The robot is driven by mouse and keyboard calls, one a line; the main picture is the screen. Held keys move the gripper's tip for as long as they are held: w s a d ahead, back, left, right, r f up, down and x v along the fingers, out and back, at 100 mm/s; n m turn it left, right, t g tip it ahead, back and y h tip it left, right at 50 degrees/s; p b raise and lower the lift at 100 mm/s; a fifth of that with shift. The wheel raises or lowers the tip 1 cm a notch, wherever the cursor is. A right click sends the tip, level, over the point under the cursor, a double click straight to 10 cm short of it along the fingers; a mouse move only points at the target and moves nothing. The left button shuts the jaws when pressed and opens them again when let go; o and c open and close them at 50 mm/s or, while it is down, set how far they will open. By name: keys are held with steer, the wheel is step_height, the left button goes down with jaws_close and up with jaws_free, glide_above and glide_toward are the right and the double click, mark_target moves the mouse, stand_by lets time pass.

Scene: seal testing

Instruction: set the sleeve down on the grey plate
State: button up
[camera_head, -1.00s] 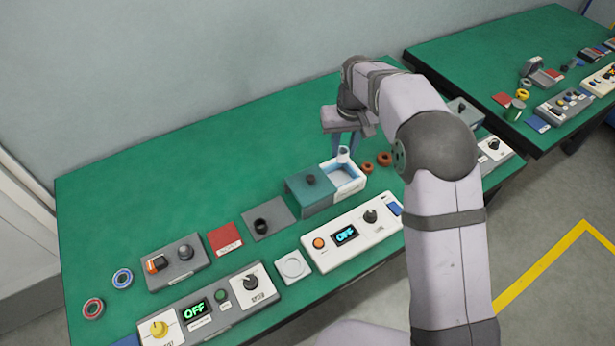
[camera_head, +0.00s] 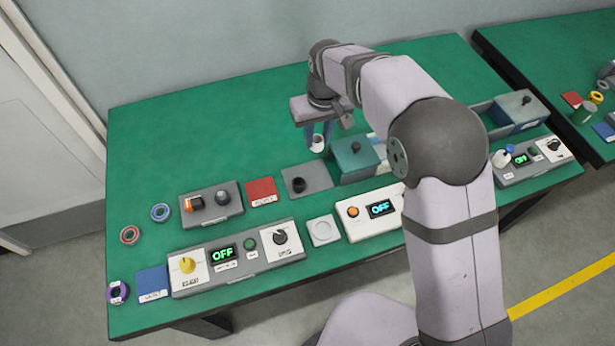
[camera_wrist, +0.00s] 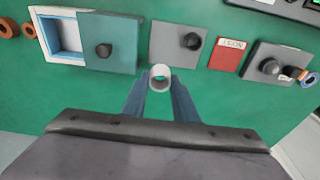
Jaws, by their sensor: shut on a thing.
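The sleeve (camera_head: 318,144) is a short, hollow white cylinder. My gripper (camera_head: 318,149) is shut on it and holds it upright. In the wrist view, my gripper (camera_wrist: 160,90) has the sleeve (camera_wrist: 160,74) between its blue fingertips, with its open top showing. The grey plate (camera_head: 296,171) lies flat on the green table, with a black round piece (camera_head: 299,185) standing on it. In the head view the sleeve is behind the plate and a little to the right. The plate also shows in the wrist view (camera_wrist: 168,32), beyond the sleeve.
A teal-covered box (camera_head: 354,158) is right of the plate, its pale open part partly hidden by my arm. A red card (camera_head: 261,191) and a grey knob box (camera_head: 211,205) are left of it. A pale square pad (camera_head: 322,230) is in front. Table behind is clear.

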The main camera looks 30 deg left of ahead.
steer(key=shift+w+f+p, duration=0.1)
steer(key=shift+f+p, duration=1.3)
steer(key=shift+f, duration=3.6)
steer(key=shift+f, duration=0.2)
steer(key=o, duration=1.1)
steer(key=shift+r, duration=0.15)
step_height(320, 180, up, 12)
steer(key=s+d+b, duration=0.1)
steer(key=b, duration=0.1)
steer(key=shift+s+b, duration=0.2)
steer(key=shift+b, duration=0.1)
steer(key=shift+d, duration=0.15)
